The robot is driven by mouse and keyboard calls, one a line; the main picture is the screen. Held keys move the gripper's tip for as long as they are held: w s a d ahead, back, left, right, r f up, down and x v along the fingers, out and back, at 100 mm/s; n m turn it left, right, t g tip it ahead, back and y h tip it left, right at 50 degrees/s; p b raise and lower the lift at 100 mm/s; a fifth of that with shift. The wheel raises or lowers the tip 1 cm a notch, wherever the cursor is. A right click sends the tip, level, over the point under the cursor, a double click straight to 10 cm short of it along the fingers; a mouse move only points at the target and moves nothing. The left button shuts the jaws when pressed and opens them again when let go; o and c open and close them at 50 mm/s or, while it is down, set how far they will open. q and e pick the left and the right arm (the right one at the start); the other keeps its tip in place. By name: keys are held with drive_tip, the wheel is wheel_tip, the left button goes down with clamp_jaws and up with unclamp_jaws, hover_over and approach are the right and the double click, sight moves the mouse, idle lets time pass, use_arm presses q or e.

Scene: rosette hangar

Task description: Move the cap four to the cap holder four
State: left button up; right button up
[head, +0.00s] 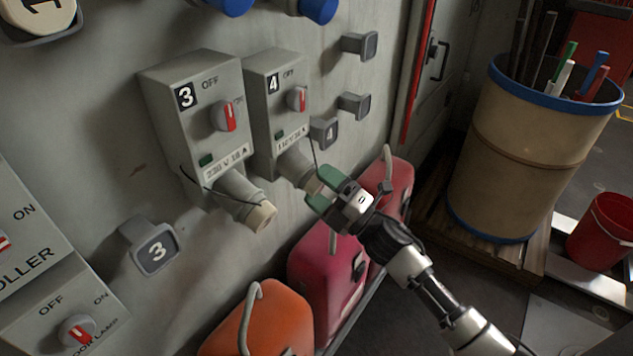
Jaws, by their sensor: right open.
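Cap four (313,185) is the tan end piece on the grey socket (296,166) under switch box 4 (275,115). It is partly hidden by my right gripper (323,190). The gripper's green fingers are apart at the cap's outer end, one above and one below; I cannot tell whether they touch it. Cap holder four (325,132) is a grey wall bracket marked 4, just above and right of the socket, with no cap on it. A thin dark cord runs down near the holder toward the cap. My left gripper is not in view.
Switch box 3 (195,120) has its own capped socket (240,200), left of box 4. Holder 3 (153,246) is lower left. Red and orange canisters (262,322) stand below along the wall. A tan drum (520,150) stands at right.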

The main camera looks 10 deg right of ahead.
drive_tip(key=shift+c, duration=0.5)
idle(0.3)
drive_tip(key=c, duration=1.1)
drive_tip(key=shift+s+d+f, duration=0.15)
drive_tip(key=shift+f, duration=0.1)
drive_tip(key=shift+s+d, duration=0.45)
drive_tip(key=shift+d, duration=0.05)
drive_tip(key=shift+b+v, duration=0.6)
drive_tip(key=shift+v, duration=1.5)
